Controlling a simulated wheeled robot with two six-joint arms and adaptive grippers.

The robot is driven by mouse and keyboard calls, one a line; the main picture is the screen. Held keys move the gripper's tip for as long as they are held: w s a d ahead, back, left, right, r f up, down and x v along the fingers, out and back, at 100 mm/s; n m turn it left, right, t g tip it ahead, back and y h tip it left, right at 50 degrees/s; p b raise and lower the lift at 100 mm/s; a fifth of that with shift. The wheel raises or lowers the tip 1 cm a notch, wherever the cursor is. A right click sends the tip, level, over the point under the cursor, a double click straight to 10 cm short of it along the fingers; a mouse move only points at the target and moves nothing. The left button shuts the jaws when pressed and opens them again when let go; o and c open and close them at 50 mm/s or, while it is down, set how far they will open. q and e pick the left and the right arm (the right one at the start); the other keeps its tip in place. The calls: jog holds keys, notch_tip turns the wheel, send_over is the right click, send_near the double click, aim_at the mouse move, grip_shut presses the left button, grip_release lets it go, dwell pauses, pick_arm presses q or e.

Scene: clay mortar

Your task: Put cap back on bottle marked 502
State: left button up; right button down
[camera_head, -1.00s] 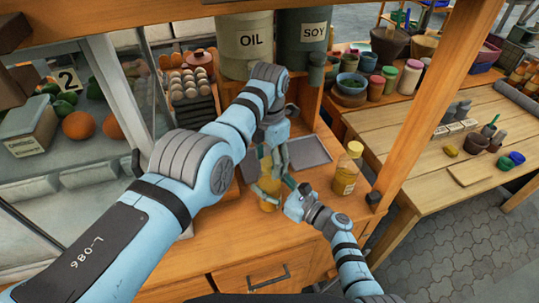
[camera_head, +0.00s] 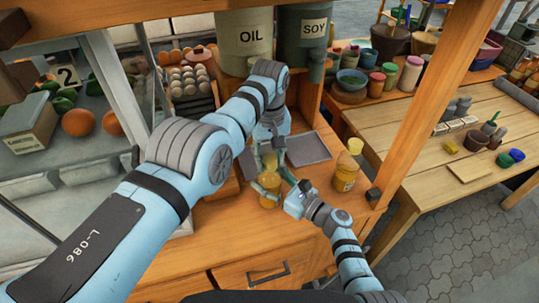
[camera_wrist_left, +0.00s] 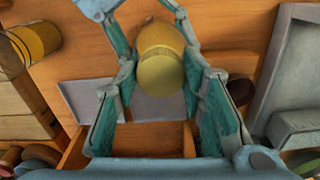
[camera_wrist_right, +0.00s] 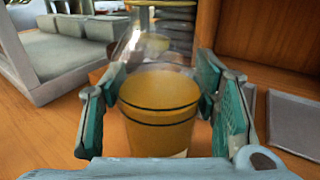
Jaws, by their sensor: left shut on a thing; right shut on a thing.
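A bottle with an amber lower part and clear upper part (camera_wrist_right: 158,112) stands between my right gripper's fingers (camera_wrist_right: 160,105), which are shut on it. It also shows on the counter in the head view (camera_head: 268,190). No number is readable on it. My left gripper (camera_head: 268,165) is above this bottle, pointing down, shut on a yellow cap (camera_head: 270,160). In the left wrist view the cap (camera_wrist_left: 160,72) lies between the left fingers, in line with the bottle. Whether the cap touches the bottle's neck cannot be told.
A second amber bottle with a yellow cap (camera_head: 346,172) stands to the right on the counter. A grey tray (camera_head: 309,148) lies behind. Oil (camera_head: 246,45) and soy (camera_head: 304,38) containers stand at the back. The counter's front is clear.

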pick_arm(q)
jog(key=m, duration=0.9)
jog(key=shift+m, duration=0.3)
jog(key=m, duration=0.9)
jog(key=shift+f+m, duration=0.1)
jog(key=shift+m, duration=0.2)
jog(key=m, duration=0.3)
jog(key=shift+m, duration=0.4)
jog(key=m, duration=0.4)
jog(key=o, duration=1.4)
jog(key=shift+c, duration=0.2)
